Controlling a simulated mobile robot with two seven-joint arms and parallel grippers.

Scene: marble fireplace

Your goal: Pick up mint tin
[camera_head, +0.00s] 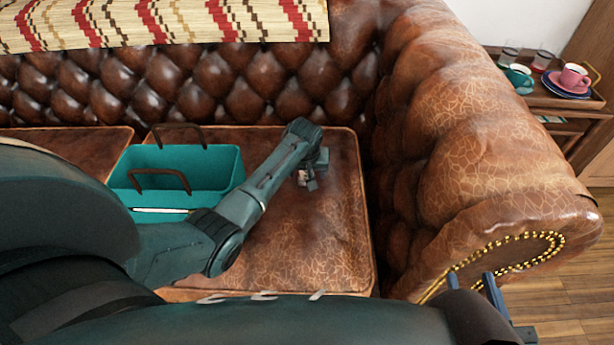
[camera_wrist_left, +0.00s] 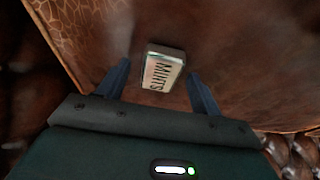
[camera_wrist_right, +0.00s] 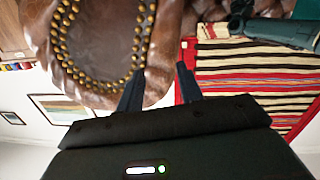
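The mint tin (camera_wrist_left: 162,72) is a small pale box with "MINTS" lettering, lying on the brown leather seat in the left wrist view. It sits between the lines of the two fingers of my left gripper, near their tips, with gaps on both sides. My left gripper (camera_head: 314,178) is open over the right seat cushion (camera_head: 310,245). In the head view the gripper mostly hides the tin; a small pale patch shows beside the fingers. My right gripper (camera_head: 473,281) is open and empty by the front of the sofa arm.
A teal caddy (camera_head: 195,165) with brown handles stands on the seat left of my left forearm. The padded sofa arm (camera_head: 470,130) rises on the right. A side table (camera_head: 550,100) beyond it holds cups (camera_head: 574,77) and glasses. A striped blanket (camera_head: 160,20) lies over the backrest.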

